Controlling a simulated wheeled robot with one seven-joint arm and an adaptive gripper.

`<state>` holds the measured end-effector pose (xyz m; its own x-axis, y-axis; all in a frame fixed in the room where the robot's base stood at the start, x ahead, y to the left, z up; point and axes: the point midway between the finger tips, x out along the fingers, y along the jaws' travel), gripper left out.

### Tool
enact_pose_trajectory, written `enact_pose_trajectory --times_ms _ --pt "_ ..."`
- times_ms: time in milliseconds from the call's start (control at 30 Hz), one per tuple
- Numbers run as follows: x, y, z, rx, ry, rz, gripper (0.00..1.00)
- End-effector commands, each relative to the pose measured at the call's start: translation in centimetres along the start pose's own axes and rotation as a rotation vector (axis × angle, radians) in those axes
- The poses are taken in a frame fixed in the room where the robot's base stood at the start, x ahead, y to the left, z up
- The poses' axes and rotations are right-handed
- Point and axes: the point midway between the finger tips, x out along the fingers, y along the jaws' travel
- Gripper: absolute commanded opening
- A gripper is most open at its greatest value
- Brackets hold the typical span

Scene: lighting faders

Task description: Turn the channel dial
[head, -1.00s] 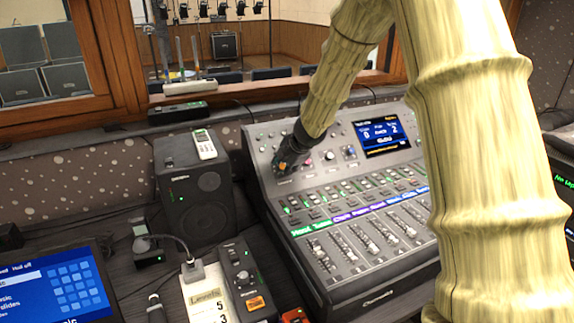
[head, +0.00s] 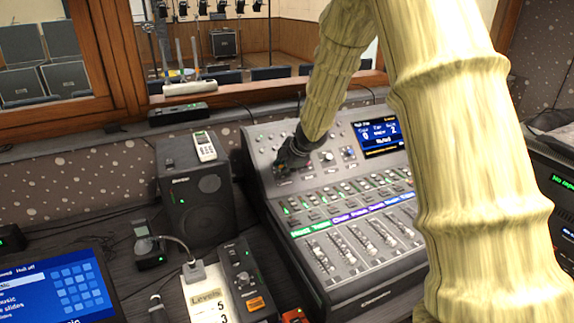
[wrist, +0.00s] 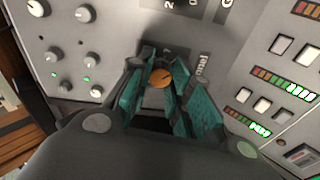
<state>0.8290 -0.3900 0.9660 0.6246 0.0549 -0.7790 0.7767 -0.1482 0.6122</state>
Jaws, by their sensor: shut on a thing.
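The channel dial (wrist: 161,78) is a small orange-topped knob on the grey mixing console (head: 375,296). In the wrist view it sits between the teal-padded fingers of my gripper (wrist: 160,92), which are shut on it. A label reading partly "nel" is printed on the panel just right of the fingers. In the head view my gripper (head: 285,160) is down at the console's upper left panel, and the dial is mostly hidden behind it. The console's blue screen (head: 380,133) is lit and shows a 0 and a 2.
Several small knobs (wrist: 83,14) lie left of my gripper, and lit buttons and meters (wrist: 265,105) lie right. Faders (head: 350,250) fill the console's lower part. A black speaker (head: 197,200) stands close to the console's left. My arm covers the console's right side.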

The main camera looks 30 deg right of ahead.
Motion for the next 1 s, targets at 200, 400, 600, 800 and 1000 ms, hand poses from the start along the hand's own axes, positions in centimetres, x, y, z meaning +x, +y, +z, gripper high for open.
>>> enact_pose_trajectory --times_ms 200,400,600,800,1000 --pt "0.0 -0.1 0.1 0.001 -0.002 -0.002 0.30" --pt "0.0 -0.1 0.1 0.000 -0.001 -0.001 0.44" --pt "0.0 0.0 0.0 -0.001 0.000 0.000 0.44" --pt "-1.3 0.0 0.0 0.000 0.000 0.000 0.44" --pt "-4.0 0.1 -0.1 -0.002 0.001 0.002 0.44"
